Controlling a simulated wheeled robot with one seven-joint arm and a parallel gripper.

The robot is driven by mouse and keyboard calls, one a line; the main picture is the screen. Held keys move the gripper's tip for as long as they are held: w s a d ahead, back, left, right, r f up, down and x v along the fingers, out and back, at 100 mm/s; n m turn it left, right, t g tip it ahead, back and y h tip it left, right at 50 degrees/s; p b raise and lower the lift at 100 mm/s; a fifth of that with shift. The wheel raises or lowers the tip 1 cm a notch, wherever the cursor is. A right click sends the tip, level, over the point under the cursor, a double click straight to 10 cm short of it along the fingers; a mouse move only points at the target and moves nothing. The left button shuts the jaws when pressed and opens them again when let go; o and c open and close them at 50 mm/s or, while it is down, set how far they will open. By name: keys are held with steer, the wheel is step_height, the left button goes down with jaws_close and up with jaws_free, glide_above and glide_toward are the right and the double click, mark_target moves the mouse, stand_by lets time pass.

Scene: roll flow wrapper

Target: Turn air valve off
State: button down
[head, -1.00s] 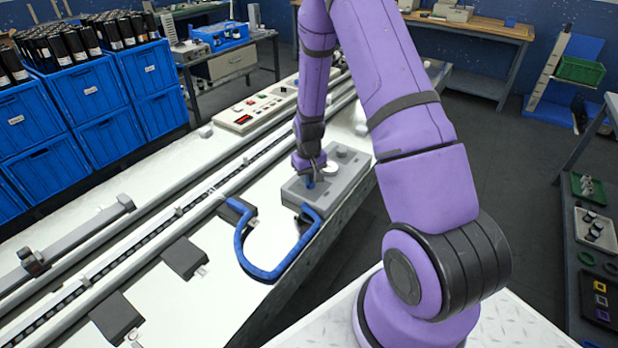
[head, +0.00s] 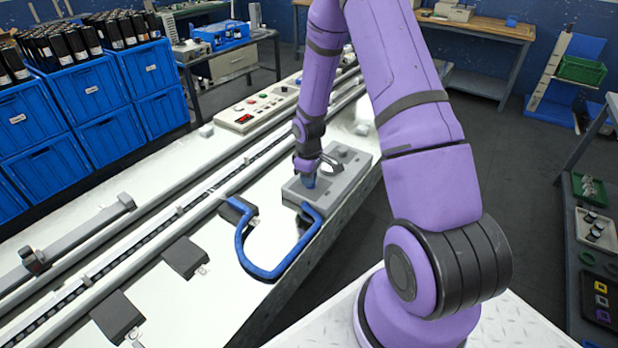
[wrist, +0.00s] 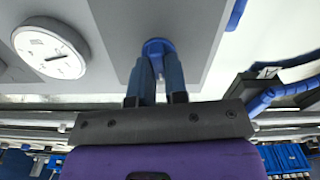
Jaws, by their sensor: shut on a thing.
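The air valve is a small blue handle (wrist: 157,46) on a grey panel face in the wrist view. My gripper (wrist: 158,72) has its two fingers shut on this handle, one on each side, and they cover part of it. In the head view my gripper (head: 307,178) points down onto the front-left end of the grey valve box (head: 350,180). The handle is mostly hidden there behind the gripper. A round white pressure gauge (wrist: 50,52) with a dark needle is beside the valve in the wrist view.
A blue hose (head: 262,274) loops from the box over the white machine table (head: 200,295). A control panel (head: 250,115) with buttons and a conveyor rail (head: 150,235) lie beyond. Blue crates (head: 70,110) of bottles stand at the left.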

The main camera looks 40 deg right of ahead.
steer(key=shift+n, duration=2)
steer(key=c, duration=1.1)
jaws_free()
steer(key=shift+c, duration=0.2)
step_height(320, 180, up, 11)
